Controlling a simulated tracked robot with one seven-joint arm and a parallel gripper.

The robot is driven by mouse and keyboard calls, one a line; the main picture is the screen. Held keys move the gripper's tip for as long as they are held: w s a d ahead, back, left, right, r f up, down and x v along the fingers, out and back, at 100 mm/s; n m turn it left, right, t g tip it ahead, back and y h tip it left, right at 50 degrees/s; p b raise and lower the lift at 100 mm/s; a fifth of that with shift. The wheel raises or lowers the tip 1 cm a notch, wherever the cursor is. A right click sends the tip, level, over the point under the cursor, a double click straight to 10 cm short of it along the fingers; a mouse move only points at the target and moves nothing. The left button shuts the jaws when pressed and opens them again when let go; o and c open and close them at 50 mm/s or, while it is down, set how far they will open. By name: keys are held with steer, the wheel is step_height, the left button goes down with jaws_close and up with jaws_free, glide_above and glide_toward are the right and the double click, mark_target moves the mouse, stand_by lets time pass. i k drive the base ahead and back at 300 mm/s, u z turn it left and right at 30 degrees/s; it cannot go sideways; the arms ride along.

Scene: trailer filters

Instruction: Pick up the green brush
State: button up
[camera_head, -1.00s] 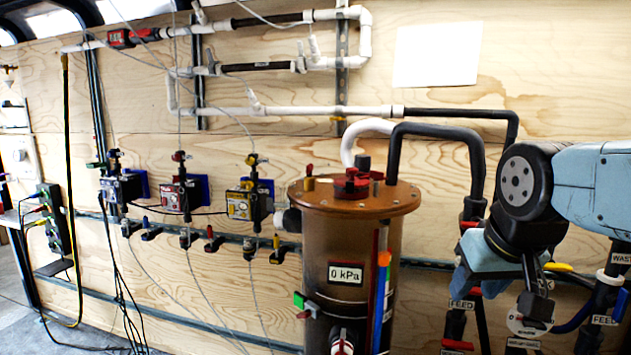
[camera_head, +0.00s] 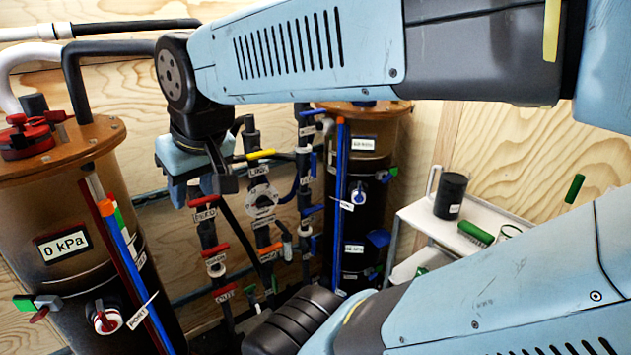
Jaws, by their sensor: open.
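A green brush (camera_head: 476,233) with pale bristles lies on the top of a white cart (camera_head: 512,219) at the right. My gripper (camera_head: 206,187) hangs at the end of my pale blue arm at left centre, fingers pointing down. It is open, and I see nothing between its fingers. It is well to the left of the brush and apart from it, in front of the pipework in the picture. My arm crosses the upper picture, and another part of it covers the lower right and hides part of the cart.
A separate green handle (camera_head: 574,188) shows farther right. A brown filter tank (camera_head: 70,215) stands at left and another (camera_head: 388,130) at centre. Valved pipes (camera_head: 262,200) run between them. A plywood wall is behind.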

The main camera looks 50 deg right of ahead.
mark_target(477, 235)
steer(key=u, duration=0.05)
steer(key=i, duration=0.15)
steer(key=z, duration=2.75)
steer(key=k, duration=0.85)
steer(key=z, duration=0.2)
steer(key=i, duration=0.85)
steer(key=u, duration=0.05)
